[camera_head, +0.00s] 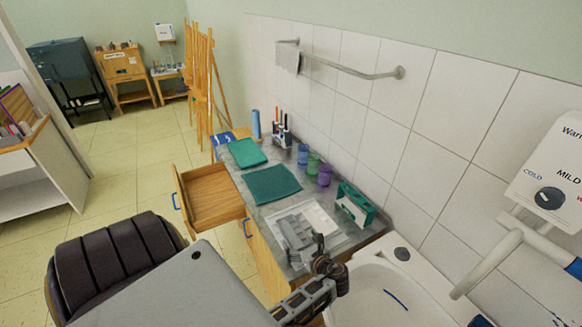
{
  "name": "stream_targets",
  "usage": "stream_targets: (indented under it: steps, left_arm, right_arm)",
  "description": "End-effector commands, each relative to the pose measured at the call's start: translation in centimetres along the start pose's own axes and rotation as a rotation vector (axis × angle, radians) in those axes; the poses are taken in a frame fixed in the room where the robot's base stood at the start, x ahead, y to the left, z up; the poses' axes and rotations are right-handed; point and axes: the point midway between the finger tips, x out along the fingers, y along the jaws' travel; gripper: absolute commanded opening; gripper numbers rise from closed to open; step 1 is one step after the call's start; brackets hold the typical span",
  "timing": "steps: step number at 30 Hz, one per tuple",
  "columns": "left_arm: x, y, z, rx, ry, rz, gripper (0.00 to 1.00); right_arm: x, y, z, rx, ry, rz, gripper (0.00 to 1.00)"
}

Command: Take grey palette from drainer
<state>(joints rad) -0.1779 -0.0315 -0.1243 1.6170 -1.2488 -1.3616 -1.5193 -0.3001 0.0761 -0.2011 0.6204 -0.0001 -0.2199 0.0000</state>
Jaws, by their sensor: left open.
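A grey, slatted-looking piece (297,232), which seems to be the grey palette, sits in the white drainer tray (328,224) on the counter beside the sink. My left gripper (333,268) is open, just in front of the drainer near the sink's edge. It overlaps the drainer's near part in the picture and hides some of it. I cannot tell whether it touches the palette. My right gripper is not in view.
Green cloths (272,184), coloured cups (313,164) and a brush holder (282,134) are further back. A drawer (210,197) stands open at left. The sink (378,297) is at right.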

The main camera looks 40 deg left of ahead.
Motion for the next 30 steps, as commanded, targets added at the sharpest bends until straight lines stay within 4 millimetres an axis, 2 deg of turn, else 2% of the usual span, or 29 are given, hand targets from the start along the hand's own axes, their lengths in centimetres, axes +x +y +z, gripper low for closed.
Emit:
stream_targets:
  steps: [12, 23, 30]
  left_arm:
    - [0.0, 0.0, 0.0, 0.000, 0.001, 0.000, 0.97]
    - [0.0, 0.0, 0.0, 0.000, 0.001, 0.000, 0.51]
    - [0.0, 0.0, 0.1, 0.000, 0.000, 0.000, 0.49]
  right_arm:
    - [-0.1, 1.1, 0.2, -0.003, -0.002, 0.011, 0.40]
    - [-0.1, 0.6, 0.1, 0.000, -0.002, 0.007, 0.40]
    - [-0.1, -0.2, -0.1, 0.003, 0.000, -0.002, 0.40]
